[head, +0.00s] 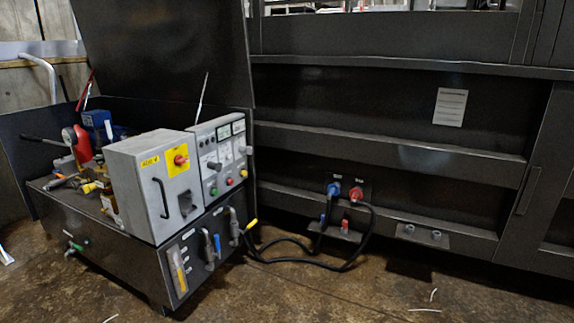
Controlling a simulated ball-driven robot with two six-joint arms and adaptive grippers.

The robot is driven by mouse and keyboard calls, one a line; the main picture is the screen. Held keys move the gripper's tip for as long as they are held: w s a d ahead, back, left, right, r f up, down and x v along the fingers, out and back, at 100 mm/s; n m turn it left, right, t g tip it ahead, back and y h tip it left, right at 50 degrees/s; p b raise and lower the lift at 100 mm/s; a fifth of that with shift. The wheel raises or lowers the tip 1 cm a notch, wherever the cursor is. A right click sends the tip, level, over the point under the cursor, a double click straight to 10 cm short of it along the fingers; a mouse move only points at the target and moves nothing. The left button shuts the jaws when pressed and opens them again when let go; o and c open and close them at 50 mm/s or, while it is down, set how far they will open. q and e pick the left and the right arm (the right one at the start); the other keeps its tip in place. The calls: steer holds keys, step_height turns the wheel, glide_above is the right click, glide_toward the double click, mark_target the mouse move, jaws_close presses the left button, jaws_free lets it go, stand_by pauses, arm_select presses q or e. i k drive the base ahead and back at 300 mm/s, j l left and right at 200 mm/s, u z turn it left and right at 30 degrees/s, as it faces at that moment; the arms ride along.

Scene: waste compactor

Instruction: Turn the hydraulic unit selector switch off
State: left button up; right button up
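The hydraulic unit (120,262) stands at the left, a dark cabinet with its lid raised. A grey box (132,190) on top of it carries a red rotary knob (181,160) on a yellow plate and a black bar handle (161,198). Beside it, a grey control panel (222,181) has a dark grey knob or lever (214,166), small labels or gauges, and green and red buttons. Which of these is the selector switch is not readable, and the exact knob positions are too small to tell. Neither of my grippers is in view.
A dark compactor wall (390,150) runs behind and right. Blue (334,188) and red (356,194) connectors sit low on it, with a black hose (310,260) looping across the floor. The brown floor (300,295) in front is mostly clear, with a few light scraps.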

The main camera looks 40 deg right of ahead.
mark_target(218, 167)
steer(key=z, duration=0.9)
